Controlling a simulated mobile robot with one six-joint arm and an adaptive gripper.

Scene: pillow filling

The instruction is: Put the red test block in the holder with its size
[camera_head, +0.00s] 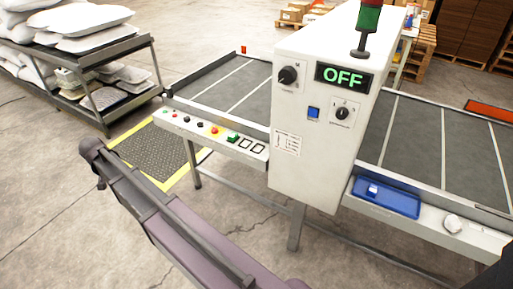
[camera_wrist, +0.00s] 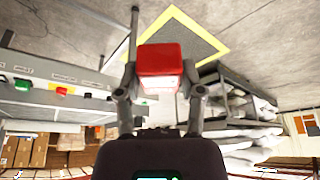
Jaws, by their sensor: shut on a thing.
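In the wrist view, my gripper (camera_wrist: 158,82) is shut on the red test block (camera_wrist: 160,60), with one finger on each side. The block has a pale lower face and is held clear in the air, above the floor in this view. My gripper and the block cannot be made out in the head view. On the front ledge of the machine, a green piece (camera_head: 233,138) sits beside two dark square outlines (camera_head: 251,146). I cannot tell whether these are the holders, and no size marks are readable.
The machine cabinet (camera_head: 318,125) shows OFF and stands between two conveyor sections. A blue tray (camera_head: 405,203) holds a small blue block (camera_head: 373,190). A white lump (camera_head: 453,223) lies right of it. A rack (camera_head: 95,75) of white sacks stands left.

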